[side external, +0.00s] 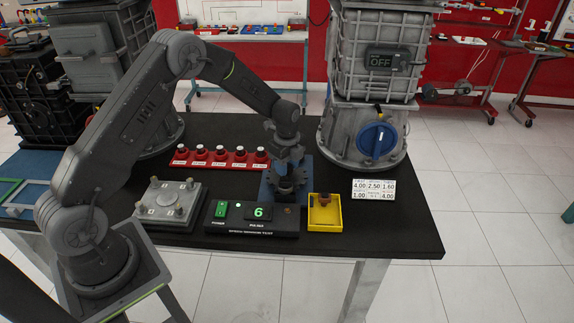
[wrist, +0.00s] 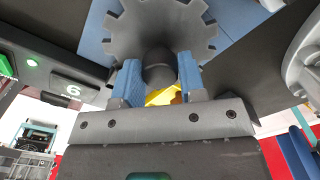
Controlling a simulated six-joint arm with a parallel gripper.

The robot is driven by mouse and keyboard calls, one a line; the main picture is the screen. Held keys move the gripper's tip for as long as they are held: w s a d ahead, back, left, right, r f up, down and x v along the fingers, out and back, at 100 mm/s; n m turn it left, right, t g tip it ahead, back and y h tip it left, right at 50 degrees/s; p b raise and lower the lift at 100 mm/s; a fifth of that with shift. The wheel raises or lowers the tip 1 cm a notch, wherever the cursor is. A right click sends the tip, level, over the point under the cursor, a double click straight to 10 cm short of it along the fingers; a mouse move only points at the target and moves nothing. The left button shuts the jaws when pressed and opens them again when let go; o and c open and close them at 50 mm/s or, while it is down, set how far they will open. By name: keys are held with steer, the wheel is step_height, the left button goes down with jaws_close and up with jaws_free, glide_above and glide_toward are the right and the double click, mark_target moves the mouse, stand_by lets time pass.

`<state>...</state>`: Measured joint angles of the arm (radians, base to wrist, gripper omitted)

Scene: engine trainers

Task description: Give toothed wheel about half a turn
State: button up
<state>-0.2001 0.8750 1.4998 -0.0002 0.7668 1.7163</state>
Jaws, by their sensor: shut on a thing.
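The toothed wheel (wrist: 165,28) is grey and fills the top of the wrist view, over a blue base (wrist: 92,48). The blue base also shows in the side view (side external: 267,196). My gripper (wrist: 160,80) has two blue fingers, one on each side of a dark round knob or hub at the wheel's middle, and is shut on it. In the side view my gripper (side external: 288,168) points down over the blue base, and it hides most of the wheel. The speed sensor test box (side external: 252,218) stands in front, with a green display reading 6.
A yellow tray (side external: 336,222) with a small brownish part stands right of the test box. A metal plate with posts (side external: 168,204) is at left. A large grey housing (side external: 340,150) stands back right. A number card (side external: 374,189) lies near the right edge.

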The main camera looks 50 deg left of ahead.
steer(key=shift+f+m, duration=0.1)
steer(key=shift+m, duration=0.2)
steer(key=o, duration=0.9)
step_height(320, 180, up, 14)
stand_by(0.4)
